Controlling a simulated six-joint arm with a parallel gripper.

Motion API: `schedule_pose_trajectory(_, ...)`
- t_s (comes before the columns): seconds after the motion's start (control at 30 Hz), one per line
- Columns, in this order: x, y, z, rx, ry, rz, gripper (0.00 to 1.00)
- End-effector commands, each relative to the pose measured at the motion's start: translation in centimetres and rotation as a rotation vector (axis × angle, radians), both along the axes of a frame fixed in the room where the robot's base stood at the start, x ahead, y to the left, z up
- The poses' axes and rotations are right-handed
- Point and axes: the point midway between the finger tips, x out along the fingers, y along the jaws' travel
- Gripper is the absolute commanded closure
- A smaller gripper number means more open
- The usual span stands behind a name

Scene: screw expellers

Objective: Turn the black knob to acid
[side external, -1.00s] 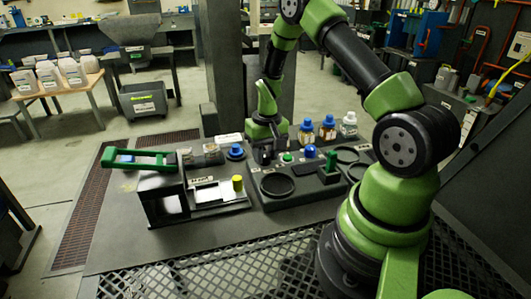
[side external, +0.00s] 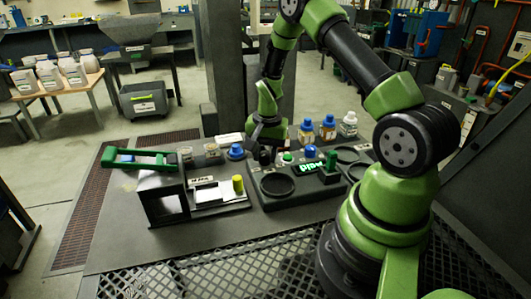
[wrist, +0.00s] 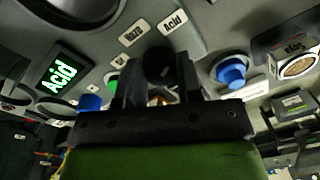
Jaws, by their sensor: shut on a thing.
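The black knob (wrist: 158,62) sits between the two fingers of my gripper (wrist: 160,82) in the wrist view. My gripper is shut on it, and the fingers hide part of the knob. In the side view my gripper (side external: 266,146) reaches down to the knob at the back left of the dark panel. An "Acid" label (wrist: 173,24) and another label (wrist: 132,33) stand on the panel just beyond the knob. A display (wrist: 62,78) is lit and reads "Acid" in green; it also glows in the side view (side external: 306,169).
A green button (wrist: 112,83) and a blue knob (wrist: 88,103) lie left of the fingers. A blue-capped part (wrist: 231,71) lies to the right. A green-handled press (side external: 140,158) stands at the left.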

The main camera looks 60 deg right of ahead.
Motion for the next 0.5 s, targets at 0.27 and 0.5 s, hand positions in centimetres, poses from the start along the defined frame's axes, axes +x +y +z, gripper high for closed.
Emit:
schedule_pose_trajectory(0.27, 0.00, 0.02, 0.04, 0.001, 0.000, -0.013, 0.91)
schedule_pose_trajectory(0.5, 0.00, 0.01, 0.04, 0.001, 0.000, -0.013, 0.54)
